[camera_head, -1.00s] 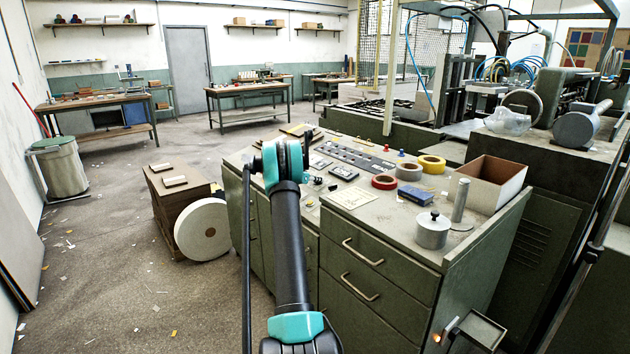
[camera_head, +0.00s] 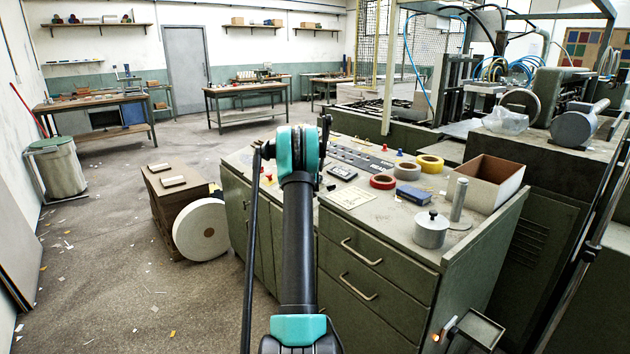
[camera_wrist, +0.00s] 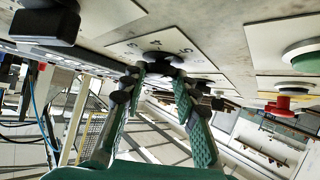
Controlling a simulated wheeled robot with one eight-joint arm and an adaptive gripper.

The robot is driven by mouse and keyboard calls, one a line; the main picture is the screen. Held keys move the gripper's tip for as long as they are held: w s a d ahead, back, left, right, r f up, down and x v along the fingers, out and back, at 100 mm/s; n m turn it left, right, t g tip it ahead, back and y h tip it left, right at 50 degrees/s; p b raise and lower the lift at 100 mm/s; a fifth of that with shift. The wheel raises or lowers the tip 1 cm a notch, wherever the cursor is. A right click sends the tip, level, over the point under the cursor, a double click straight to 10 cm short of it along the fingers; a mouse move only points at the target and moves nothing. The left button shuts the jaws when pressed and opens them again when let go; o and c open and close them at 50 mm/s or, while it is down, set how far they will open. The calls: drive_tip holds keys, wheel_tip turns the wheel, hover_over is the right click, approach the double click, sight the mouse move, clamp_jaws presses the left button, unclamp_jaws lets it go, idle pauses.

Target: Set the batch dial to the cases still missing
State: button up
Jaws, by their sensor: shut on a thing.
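The batch dial (camera_wrist: 158,58) is a dark knob on a pale plate (camera_wrist: 120,43) in the wrist view, which shows the panel from a low, tilted angle. The knob's pointer direction cannot be told. In the head view my arm hides the dial and the fingertips. A pale paper with small writing (camera_head: 350,197) lies on the cabinet top; its writing is unreadable.
In the wrist view a red button (camera_wrist: 281,106) and a green button (camera_wrist: 303,56) stand right of the dial. On the cabinet are tape rolls (camera_head: 383,181), a blue box (camera_head: 413,194), a lidded metal pot (camera_head: 431,230) and an open carton (camera_head: 487,181).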

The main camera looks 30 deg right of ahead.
idle(0.3)
drive_tip(key=o, duration=1.2)
drive_tip(key=shift+c, duration=0.2)
drive_tip(key=v, duration=1.2)
